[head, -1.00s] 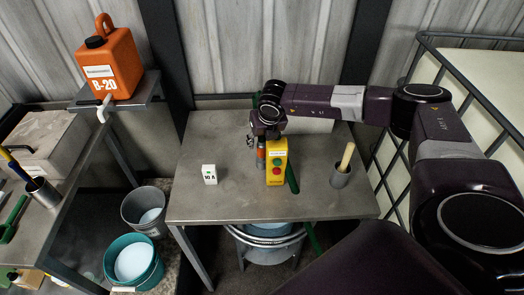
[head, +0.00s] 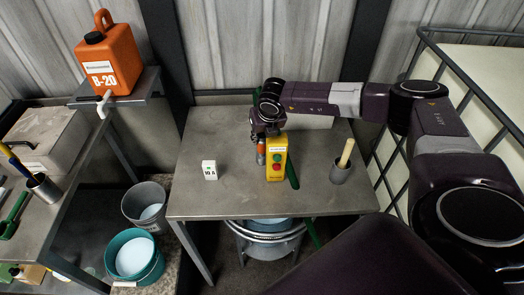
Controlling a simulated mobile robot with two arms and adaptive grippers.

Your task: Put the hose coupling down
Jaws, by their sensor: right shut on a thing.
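My right arm comes in from the right in the head view, and its gripper (head: 262,138) points down over the middle of the metal table (head: 220,195). It is shut on a small orange and grey piece, which I take to be the hose coupling (head: 261,155). The coupling is just behind and left of the yellow control box (head: 277,165). The box hides part of it, and I cannot tell whether its lower end touches the table. My left gripper is not in view.
A white block marked 10 A (head: 209,170) stands on the table's left. A grey cup with a wooden handle (head: 341,168) stands at the right. A green strip (head: 293,176) lies beside the yellow box. An orange canister (head: 110,62) sits on a shelf. Buckets (head: 134,255) stand below left.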

